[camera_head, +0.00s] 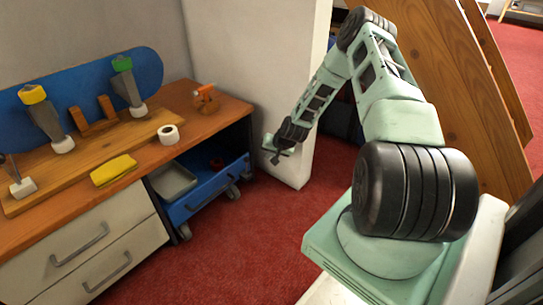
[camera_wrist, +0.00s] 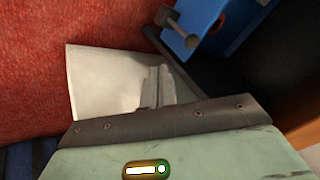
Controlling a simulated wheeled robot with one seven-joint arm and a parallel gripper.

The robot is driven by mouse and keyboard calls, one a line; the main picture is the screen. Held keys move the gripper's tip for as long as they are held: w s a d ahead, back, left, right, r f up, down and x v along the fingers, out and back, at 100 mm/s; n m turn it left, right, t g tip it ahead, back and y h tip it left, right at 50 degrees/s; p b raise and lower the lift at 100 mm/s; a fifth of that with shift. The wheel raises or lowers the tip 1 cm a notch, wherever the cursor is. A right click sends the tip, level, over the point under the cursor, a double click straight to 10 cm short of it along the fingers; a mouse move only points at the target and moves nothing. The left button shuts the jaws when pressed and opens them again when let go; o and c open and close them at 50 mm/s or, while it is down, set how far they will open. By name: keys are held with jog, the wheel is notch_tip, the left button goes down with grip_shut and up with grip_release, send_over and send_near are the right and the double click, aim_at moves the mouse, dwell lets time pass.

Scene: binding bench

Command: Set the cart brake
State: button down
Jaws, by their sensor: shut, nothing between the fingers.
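The blue cart (camera_head: 205,196) stands under the bench, in the open bay right of the drawers, with dark casters (camera_head: 233,193) at its lower edge. My gripper (camera_head: 274,157) is to the right of the cart, apart from it, in front of the white wall end. In the wrist view the closed, empty fingers (camera_wrist: 156,87) show over a pale surface. A corner of the blue cart (camera_wrist: 203,14) is at the top there, with a grey bar with knobbed ends (camera_wrist: 179,29) beside it. I cannot tell whether that bar is the brake.
The white wall (camera_head: 255,65) stands close behind my gripper. The wooden bench (camera_head: 225,112) holds a yellow cloth (camera_head: 114,170), a tape roll (camera_head: 168,135) and an orange tool (camera_head: 206,98). A grey tray (camera_head: 172,182) sits in the cart. The red carpet (camera_head: 235,245) in front is clear.

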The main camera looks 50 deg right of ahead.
jog(key=w+a+f+b, duration=0.2)
jog(key=w+f+b, duration=0.1)
jog(key=w, duration=0.2)
jog(key=shift+w+a+f, duration=0.2)
jog(key=shift+w+f, duration=0.05)
jog(key=shift+f, duration=0.15)
